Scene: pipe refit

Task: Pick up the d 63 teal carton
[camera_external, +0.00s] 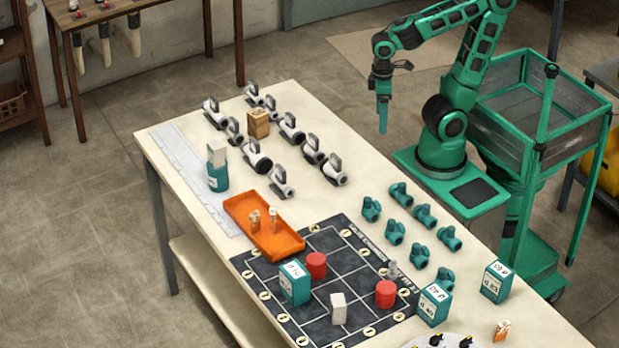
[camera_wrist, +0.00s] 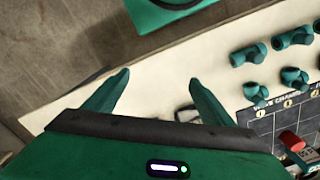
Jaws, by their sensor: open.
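Three teal cartons with white labelled tops stand on the white table in the external view. One carton (camera_external: 295,284) is on the dark mat, another (camera_external: 434,304) stands at the mat's right corner, and a third (camera_external: 497,282) stands farther right near the table edge. Their labels are small and upside down, so I cannot tell surely which is d 63. My gripper (camera_external: 383,128) hangs pointing down by the table's far side, well away from the cartons.
Several teal pipe fittings (camera_external: 394,232) stand between my base and the mat (camera_external: 262,270). Red cylinders (camera_external: 386,294) and a white block (camera_external: 338,308) stand on the mat. An orange tray (camera_external: 262,240), a teal-and-white container (camera_external: 217,172) and grey-white valves (camera_external: 290,126) stand left.

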